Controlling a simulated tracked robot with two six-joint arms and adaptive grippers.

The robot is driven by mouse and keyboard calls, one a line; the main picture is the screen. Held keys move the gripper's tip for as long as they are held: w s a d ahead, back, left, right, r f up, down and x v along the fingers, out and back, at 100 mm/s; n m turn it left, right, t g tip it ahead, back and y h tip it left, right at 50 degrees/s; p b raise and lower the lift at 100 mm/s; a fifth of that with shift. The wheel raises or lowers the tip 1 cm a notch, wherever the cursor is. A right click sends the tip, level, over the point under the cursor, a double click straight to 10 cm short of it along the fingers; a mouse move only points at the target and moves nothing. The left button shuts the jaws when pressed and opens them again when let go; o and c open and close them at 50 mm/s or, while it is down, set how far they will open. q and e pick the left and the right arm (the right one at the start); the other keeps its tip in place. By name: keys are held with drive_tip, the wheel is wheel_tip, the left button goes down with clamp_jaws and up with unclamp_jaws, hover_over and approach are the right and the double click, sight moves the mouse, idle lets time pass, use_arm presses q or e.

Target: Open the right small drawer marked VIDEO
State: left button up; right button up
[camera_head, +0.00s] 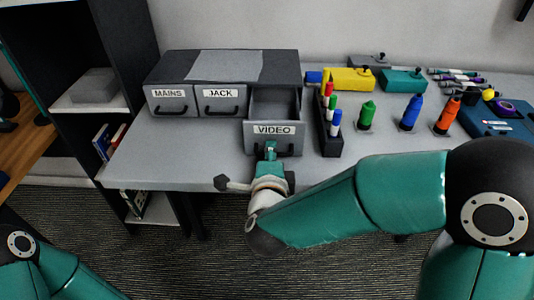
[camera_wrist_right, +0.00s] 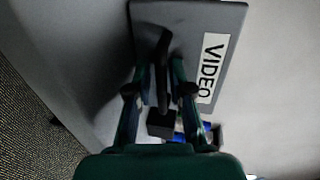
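The VIDEO drawer (camera_head: 274,129) is the right small drawer of the grey drawer unit. It is pulled well out, and its inside shows behind the label. My right gripper (camera_head: 270,150) is at the front of this drawer, at its handle. In the right wrist view the dark handle (camera_wrist_right: 163,75) lies between the two fingers of my right gripper (camera_wrist_right: 162,72), next to the VIDEO label (camera_wrist_right: 210,67). Whether the fingers press on the handle is not clear. My left gripper is out of view; only part of my left arm shows at the lower left.
The MAINS drawer (camera_head: 170,100) and JACK drawer (camera_head: 221,100) are shut. A dark marker holder (camera_head: 329,142) stands close right of the open drawer. Coloured markers, boxes and a blue case (camera_head: 497,122) are farther right. The desk left of the drawer is clear.

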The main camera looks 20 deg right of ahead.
drive_tip(key=shift+s+a, duration=0.1)
drive_tip(key=shift+s+a+r, duration=0.1)
drive_tip(key=shift+s+r, duration=0.05)
drive_tip(key=shift+s, duration=0.15)
drive_tip(key=v, duration=1.1)
